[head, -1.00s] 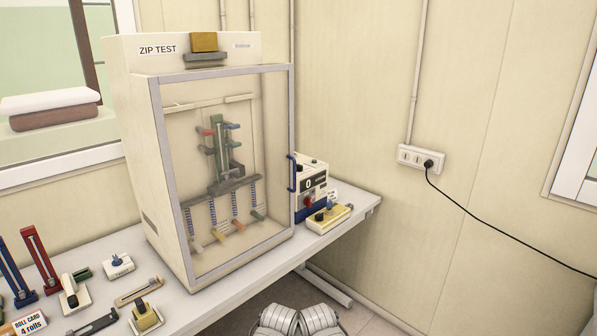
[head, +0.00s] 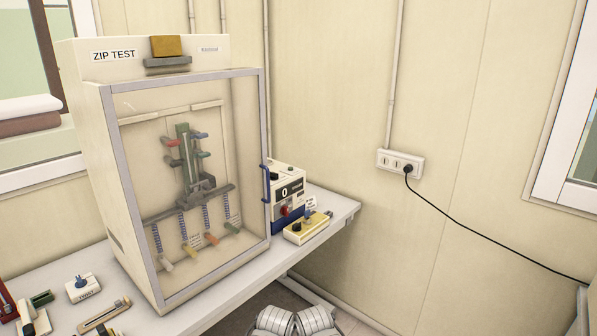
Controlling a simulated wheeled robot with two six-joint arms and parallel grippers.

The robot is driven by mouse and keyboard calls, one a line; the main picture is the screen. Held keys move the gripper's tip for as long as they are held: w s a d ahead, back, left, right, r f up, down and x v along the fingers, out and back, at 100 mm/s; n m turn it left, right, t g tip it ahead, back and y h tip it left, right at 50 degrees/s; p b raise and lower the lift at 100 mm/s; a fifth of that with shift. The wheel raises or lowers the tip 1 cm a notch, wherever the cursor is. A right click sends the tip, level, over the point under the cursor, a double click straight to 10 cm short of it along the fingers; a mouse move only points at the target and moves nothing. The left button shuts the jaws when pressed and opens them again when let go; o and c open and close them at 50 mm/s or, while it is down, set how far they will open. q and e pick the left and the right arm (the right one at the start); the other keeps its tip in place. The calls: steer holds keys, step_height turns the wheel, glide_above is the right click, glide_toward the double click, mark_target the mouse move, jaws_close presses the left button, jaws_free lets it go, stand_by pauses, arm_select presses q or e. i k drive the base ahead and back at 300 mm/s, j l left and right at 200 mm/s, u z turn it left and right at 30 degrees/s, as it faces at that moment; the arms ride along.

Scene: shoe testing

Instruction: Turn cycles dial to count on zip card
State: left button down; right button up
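A white and blue control box (head: 288,197) with a dark "0" counter, a red knob and a dark panel stands to the right of the zip test cabinet. In front of it a yellow box (head: 307,229) carries a blue knob and a dark knob. A small white card (head: 311,203) stands behind the yellow box; its print is too small to read. I cannot tell which knob is the cycles dial.
The ZIP TEST cabinet (head: 112,190), with a closed clear door and blue handle (head: 266,183), fills the left. A white block with a blue knob (head: 82,288) and other small devices lie at the bench's front left. A wall socket (head: 400,164) holds a black cable. Floor shows at right of the bench.

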mark_target(274, 177)
steer(key=i+l+z, duration=0.2)
steer(key=i, duration=0.3)
steer(key=i+l+z, duration=0.2)
steer(key=i, duration=0.3)
steer(key=i+l+z, duration=0.2)
steer(key=i, duration=0.3)
steer(key=j, duration=0.1)
